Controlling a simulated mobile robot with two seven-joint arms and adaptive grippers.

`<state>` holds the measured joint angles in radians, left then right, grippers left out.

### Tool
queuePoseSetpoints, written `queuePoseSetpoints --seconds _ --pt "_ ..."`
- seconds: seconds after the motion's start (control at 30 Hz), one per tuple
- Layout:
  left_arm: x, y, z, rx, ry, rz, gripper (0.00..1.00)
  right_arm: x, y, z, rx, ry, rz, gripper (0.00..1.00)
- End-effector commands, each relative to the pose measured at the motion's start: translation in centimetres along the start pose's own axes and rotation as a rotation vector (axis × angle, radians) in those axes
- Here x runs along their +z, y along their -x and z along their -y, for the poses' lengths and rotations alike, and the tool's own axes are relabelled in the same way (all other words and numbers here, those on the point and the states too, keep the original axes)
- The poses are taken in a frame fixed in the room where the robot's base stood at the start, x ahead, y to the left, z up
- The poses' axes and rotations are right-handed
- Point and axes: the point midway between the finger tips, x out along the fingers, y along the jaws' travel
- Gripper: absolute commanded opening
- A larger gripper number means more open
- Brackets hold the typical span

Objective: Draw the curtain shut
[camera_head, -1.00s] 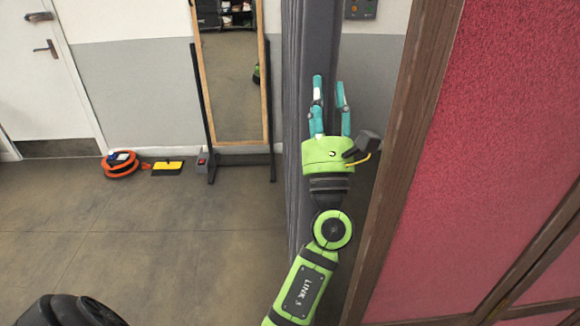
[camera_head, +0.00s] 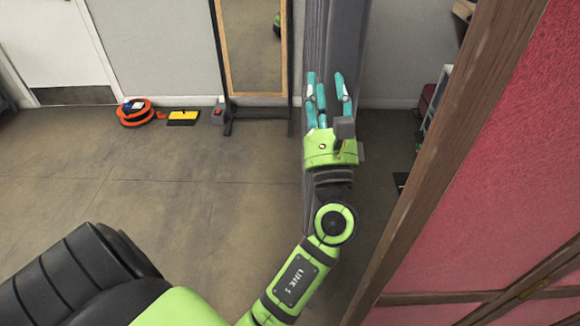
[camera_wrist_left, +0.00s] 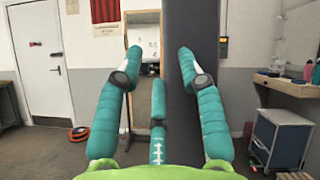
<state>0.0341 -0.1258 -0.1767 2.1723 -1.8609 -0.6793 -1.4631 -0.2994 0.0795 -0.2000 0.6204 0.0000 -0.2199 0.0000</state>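The curtain (camera_head: 335,30) is a dark grey, narrow upright hanging, gathered in a column in the upper middle of the head view. It also shows in the left wrist view as a dark column (camera_wrist_left: 190,28) right of centre. My left gripper (camera_head: 328,88) has teal fingers and a green palm and is in front of the curtain. In the left wrist view its fingers (camera_wrist_left: 158,65) are spread, with no cloth visibly pinched between them. I cannot tell whether they touch the curtain. Part of the curtain is hidden behind the gripper and arm. My right gripper is out of view.
A wood-framed red screen (camera_head: 480,170) stands close on the right. A mirror (camera_head: 253,45) stands behind, left of the curtain. An orange cable reel (camera_head: 135,112) and a yellow item (camera_head: 183,117) lie by the wall. A blue-grey cart (camera_wrist_left: 282,140) is at right. Floor at left is clear.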

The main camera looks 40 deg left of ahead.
Motion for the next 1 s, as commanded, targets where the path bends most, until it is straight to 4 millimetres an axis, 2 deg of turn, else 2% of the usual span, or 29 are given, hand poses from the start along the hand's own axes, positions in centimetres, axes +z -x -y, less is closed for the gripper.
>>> queuePoseSetpoints --seconds 0.2,0.6,0.8,1.0 --pt "-2.5 1.3 -3.4 0.102 0.233 -0.112 0.39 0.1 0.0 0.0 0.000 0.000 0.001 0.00" --pt "-7.4 4.8 -8.7 0.336 0.621 -0.298 0.39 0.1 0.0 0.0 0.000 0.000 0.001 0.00" --pt "-9.6 7.0 -10.7 0.468 0.781 -0.375 0.39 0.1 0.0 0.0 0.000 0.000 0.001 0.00" --pt "-10.9 8.7 -11.8 0.561 0.881 -0.421 0.39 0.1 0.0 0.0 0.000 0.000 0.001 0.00"
